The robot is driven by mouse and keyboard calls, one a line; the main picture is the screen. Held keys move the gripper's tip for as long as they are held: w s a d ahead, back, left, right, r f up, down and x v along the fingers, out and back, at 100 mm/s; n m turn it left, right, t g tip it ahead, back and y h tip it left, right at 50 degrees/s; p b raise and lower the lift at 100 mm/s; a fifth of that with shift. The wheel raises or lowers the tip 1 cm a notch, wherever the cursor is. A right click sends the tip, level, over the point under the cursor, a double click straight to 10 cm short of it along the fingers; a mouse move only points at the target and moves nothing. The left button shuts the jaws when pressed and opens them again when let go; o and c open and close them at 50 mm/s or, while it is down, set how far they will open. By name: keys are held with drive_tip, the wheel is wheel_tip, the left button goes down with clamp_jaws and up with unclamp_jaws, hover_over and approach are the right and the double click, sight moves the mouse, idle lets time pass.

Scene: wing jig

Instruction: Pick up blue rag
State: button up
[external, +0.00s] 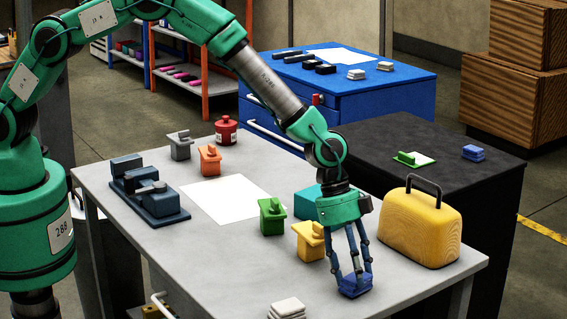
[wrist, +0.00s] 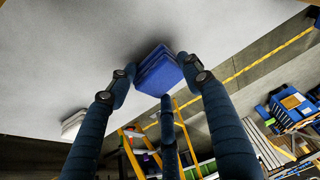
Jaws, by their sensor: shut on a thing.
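The blue rag (external: 355,284) is a small folded stack near the front right edge of the grey table. My gripper (external: 352,272) points down at it with its fingers around it. In the wrist view the blue rag (wrist: 158,72) sits between the fingertips of my gripper (wrist: 155,80), which are shut on it. The rag looks to be at or very near the table top; I cannot tell whether it is clear of the surface.
A white folded rag (external: 287,308) lies to the left at the table's front edge. A yellow toolbox (external: 420,228) stands close on the right. Yellow (external: 309,241) and green (external: 272,216) clamp-like parts and a teal block (external: 307,202) stand behind.

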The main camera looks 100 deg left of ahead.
drive_tip(key=shift+r, duration=0.5)
wheel_tip(320, 180, up, 2)
drive_tip(key=shift+r, duration=0.15)
drive_tip(key=s, duration=1)
drive_tip(key=s+a+r, duration=0.1)
drive_tip(key=s, duration=0.5)
